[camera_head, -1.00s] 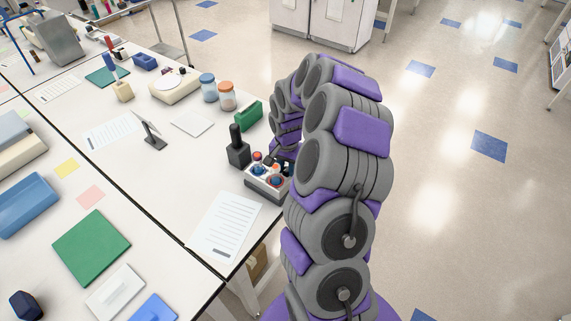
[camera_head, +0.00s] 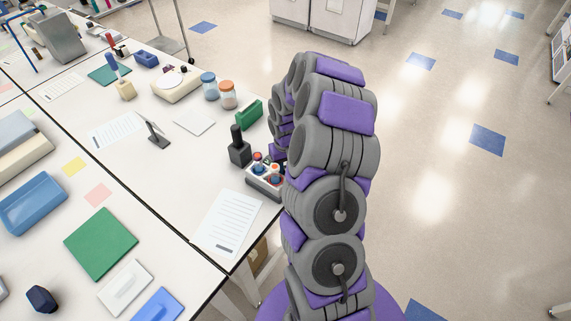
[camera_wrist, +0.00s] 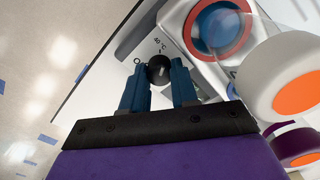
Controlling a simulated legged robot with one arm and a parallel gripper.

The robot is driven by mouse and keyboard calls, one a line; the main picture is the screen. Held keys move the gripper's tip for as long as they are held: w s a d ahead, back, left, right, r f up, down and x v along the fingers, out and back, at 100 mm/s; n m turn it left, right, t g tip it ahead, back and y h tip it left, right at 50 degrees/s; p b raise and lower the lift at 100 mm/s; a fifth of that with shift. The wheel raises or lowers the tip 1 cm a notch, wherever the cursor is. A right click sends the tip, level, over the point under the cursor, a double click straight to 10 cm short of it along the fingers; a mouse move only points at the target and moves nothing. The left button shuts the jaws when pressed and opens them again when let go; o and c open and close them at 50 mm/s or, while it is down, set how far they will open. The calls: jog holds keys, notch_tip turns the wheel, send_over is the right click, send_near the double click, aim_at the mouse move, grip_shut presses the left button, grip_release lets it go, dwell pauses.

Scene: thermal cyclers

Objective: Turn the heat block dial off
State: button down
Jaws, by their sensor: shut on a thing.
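The heat block dial (camera_wrist: 159,68) is a small black round knob in the wrist view. It sits on the pale front of the heat block (camera_wrist: 174,40), beside a "40 °C" mark and a partly covered letter that looks like an "O". My gripper (camera_wrist: 158,78) has two blue fingers, one on each side of the dial, and is shut on it. In the head view the heat block (camera_head: 262,185) stands at the table's right edge with coloured round tops in it. My arm hides the gripper and dial there.
A round blue top with a red ring (camera_wrist: 218,28) and a white round top with an orange centre (camera_wrist: 298,92) are close to my gripper. A black bottle-like object (camera_head: 239,152) stands left of the block. A paper sheet (camera_head: 226,222) lies in front.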

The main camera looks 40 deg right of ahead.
aim_at(285, 167)
jog(key=shift+w+r+n, duration=0.1)
jog(key=shift+w+n, duration=0.05)
jog(key=shift+n, duration=0.15)
jog(key=c, duration=1)
grip_release()
jog(key=shift+w, duration=0.1)
jog(key=shift+o, duration=0.7)
jog(key=shift+d, duration=0.2)
jog(key=shift+s+a+f, duration=0.15)
jog(key=shift+s+f, duration=0.05)
jog(key=shift+r, duration=0.15)
notch_tip(285, 167, up, 7)
jog(key=shift+w+r+p, duration=0.15)
jog(key=shift+r+p, duration=0.05)
jog(key=shift+p, duration=0.95)
jog(key=shift+d+r, duration=0.15)
jog(key=shift+d, duration=0.15)
